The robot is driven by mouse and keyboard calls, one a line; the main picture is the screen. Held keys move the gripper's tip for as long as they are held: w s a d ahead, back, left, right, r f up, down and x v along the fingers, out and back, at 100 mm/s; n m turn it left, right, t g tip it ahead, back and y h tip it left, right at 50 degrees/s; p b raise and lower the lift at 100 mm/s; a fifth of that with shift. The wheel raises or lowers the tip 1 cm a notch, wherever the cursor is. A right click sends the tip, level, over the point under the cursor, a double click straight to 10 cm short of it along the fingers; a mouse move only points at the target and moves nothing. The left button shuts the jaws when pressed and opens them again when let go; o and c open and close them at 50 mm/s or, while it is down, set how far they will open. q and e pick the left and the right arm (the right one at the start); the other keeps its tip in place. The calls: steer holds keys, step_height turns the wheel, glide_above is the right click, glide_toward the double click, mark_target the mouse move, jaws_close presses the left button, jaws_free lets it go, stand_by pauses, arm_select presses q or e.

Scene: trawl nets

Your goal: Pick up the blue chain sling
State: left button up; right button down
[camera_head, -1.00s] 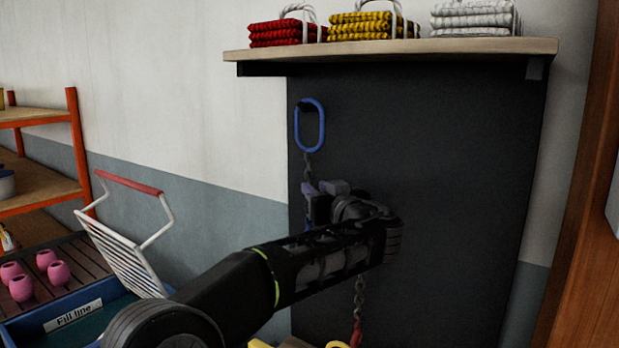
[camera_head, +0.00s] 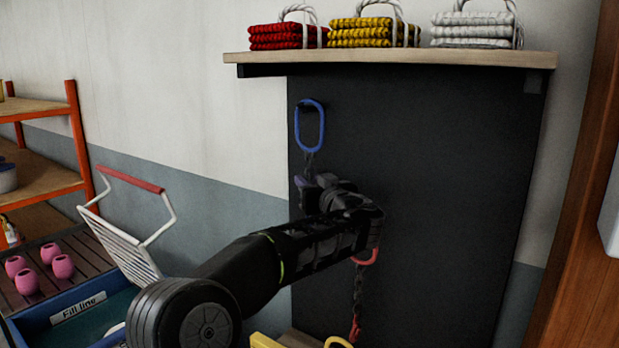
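The blue chain sling (camera_head: 310,127) hangs on the dark panel (camera_head: 430,180) under the shelf. Its blue oval ring is at the top, with chain links just below it. My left gripper (camera_head: 308,185) is at the chain below the ring, in front of the panel. My forearm and wrist hide the lower part of the sling. The fingers are small, dark and partly hidden, so I cannot tell whether they are open or closed on the chain. My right gripper is not in view.
A wooden shelf (camera_head: 400,58) above holds red, yellow and white rope bundles. A red hook and chain (camera_head: 357,300) hang below my wrist. At left are a blue tub (camera_head: 60,325), a white rack with a red handle (camera_head: 125,240) and orange shelving (camera_head: 78,140).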

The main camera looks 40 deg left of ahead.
arm_select(q)
jaws_close()
steer(key=shift+r, duration=0.15)
stand_by(1.3)
